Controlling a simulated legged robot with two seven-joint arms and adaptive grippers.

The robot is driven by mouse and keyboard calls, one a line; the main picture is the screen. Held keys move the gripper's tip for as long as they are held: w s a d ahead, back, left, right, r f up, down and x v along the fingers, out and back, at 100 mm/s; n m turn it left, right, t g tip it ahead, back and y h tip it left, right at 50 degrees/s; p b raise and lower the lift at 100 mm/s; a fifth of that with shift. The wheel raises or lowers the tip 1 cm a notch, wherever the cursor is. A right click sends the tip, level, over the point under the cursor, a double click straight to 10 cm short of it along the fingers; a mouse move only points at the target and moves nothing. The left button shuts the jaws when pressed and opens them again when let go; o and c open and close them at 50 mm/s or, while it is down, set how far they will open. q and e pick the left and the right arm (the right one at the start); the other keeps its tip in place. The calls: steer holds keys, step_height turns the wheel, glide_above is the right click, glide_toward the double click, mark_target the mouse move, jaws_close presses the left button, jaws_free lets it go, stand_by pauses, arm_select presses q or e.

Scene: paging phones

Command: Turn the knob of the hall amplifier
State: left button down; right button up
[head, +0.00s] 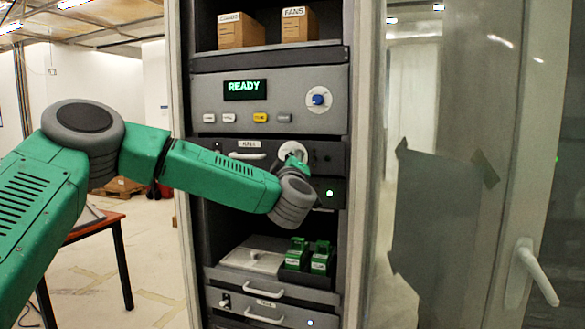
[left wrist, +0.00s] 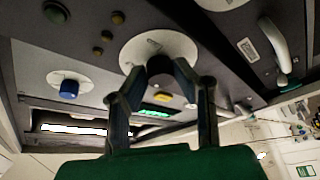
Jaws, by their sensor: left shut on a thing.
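The hall amplifier (head: 225,150) is a dark rack unit with a small white label, partly legible, and a handle below it. Its dark knob (left wrist: 160,66) stands on a round white dial (left wrist: 135,50), and the dial (head: 285,149) also shows in the head view. My left gripper (head: 295,160) reaches the knob from the front, partly hiding it. In the left wrist view, the fingers of my left gripper (left wrist: 172,70) are shut on the knob from both sides. My right gripper is in neither view.
Above is a panel with a green READY display (head: 245,89), several buttons and a blue knob (head: 319,99). Below, a shelf holds green devices (head: 297,254) and a grey box. A glass door (head: 450,180) stands open at right, and a red table (head: 95,225) stands at left.

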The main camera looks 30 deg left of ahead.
arm_select(q)
steer(key=shift+n+g, duration=0.3)
steer(key=shift+n, duration=0.4)
steer(key=c, duration=1.3)
jaws_free()
steer(key=shift+a, duration=0.2)
steer(key=v, duration=1.2)
steer(key=shift+f, duration=0.1)
steer(key=shift+w+a, duration=0.1)
